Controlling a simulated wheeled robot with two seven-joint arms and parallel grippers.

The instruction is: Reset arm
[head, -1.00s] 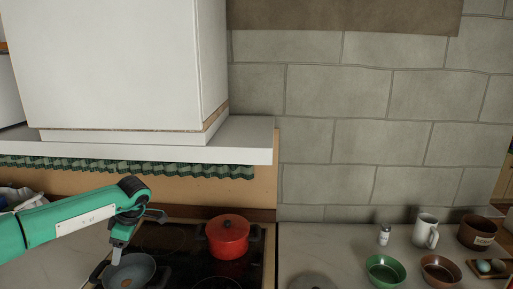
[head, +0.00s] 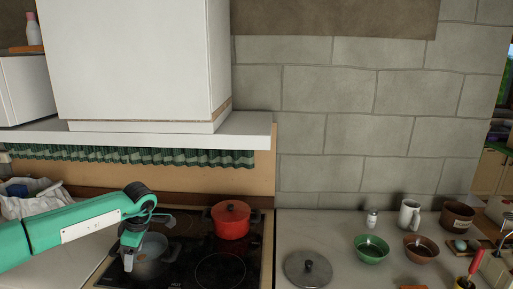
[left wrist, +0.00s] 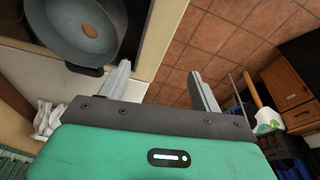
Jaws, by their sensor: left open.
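My left arm is green and comes in from the left in the head view. Its gripper (head: 130,257) is over the front left of the black stove, by a grey pan (head: 154,247). In the left wrist view the left gripper (left wrist: 160,82) has its two fingers spread apart with nothing between them. The pan also shows there at the upper left (left wrist: 88,28), beside the fingers and apart from them. My right gripper is not in view.
A red lidded pot (head: 231,220) stands on the stove (head: 185,258). A lid (head: 308,268), green bowl (head: 371,249), brown bowl (head: 421,248), shaker (head: 372,219) and white mug (head: 409,213) are on the right counter. The range hood (head: 140,128) overhangs the stove.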

